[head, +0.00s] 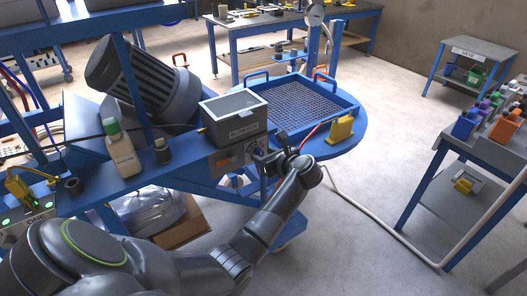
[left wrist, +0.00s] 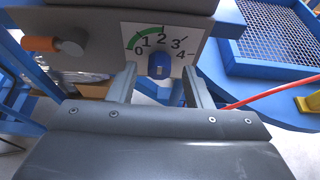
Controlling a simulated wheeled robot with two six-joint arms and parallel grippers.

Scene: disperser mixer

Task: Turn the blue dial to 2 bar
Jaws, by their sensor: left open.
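The blue dial (left wrist: 159,66) sits on a white scale plate (left wrist: 143,62) marked 0 to 4, with a green arc at its low end, on a grey panel. I cannot clearly read where the dial points. My left gripper (left wrist: 160,78) is open, one finger on each side of the dial in the left wrist view; I cannot tell whether either finger touches it. In the head view the left gripper (head: 276,160) is at the right end of the panel below the grey box (head: 234,118), and it mostly hides the dial. My right gripper is not in view.
An orange-handled lever (left wrist: 42,44) sticks out left of the scale. A blue mesh tray (head: 300,100) and a yellow block (head: 339,130) lie right of the panel, with a red hose (left wrist: 262,96) nearby. A bottle (head: 121,152) stands on the blue bench. Floor at right is mostly clear.

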